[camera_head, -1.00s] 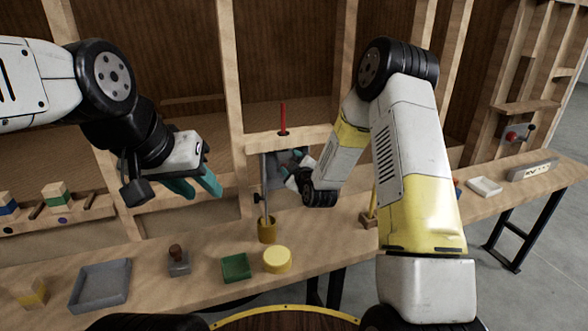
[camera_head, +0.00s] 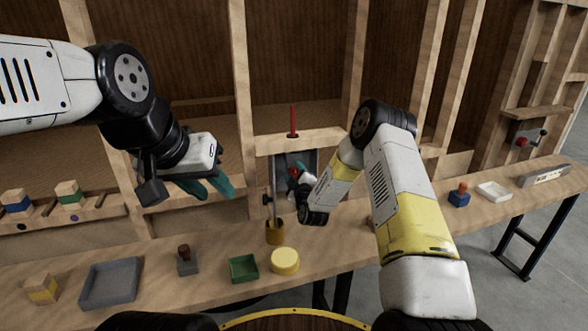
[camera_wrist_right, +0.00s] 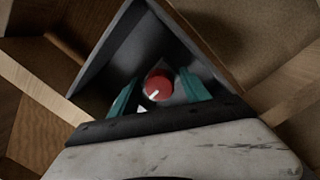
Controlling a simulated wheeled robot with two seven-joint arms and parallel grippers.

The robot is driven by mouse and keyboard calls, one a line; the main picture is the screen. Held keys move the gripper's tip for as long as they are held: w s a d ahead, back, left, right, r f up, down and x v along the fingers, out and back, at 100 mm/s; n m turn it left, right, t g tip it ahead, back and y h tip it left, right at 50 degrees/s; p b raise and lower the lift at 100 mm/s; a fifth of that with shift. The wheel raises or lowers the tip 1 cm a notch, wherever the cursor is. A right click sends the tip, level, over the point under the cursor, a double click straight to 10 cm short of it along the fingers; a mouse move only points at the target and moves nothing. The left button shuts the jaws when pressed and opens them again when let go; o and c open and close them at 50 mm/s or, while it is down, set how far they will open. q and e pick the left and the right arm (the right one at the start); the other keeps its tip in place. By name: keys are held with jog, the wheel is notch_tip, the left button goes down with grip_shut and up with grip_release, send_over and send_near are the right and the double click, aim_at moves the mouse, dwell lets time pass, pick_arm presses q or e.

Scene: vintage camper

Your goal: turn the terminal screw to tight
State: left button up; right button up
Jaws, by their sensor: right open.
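The terminal screw is a round red knob (camera_wrist_right: 158,86) with a white mark on its face, inside a grey metal box (camera_wrist_right: 150,45). In the right wrist view the mark points to the lower left. The knob also shows small and red in the head view (camera_head: 293,171). My right gripper (camera_wrist_right: 160,94) is open, with one teal finger on each side of the knob. I cannot tell whether the fingers touch it. In the head view my right wrist partly hides the box.
A red rod (camera_head: 293,121) stands in the wooden rail above the box. A yellow disc (camera_head: 285,260), green tray (camera_head: 243,268) and grey tray (camera_head: 109,284) lie on the bench (camera_head: 205,293). Wooden studs flank the box.

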jog(key=shift+w, duration=0.15)
grip_shut()
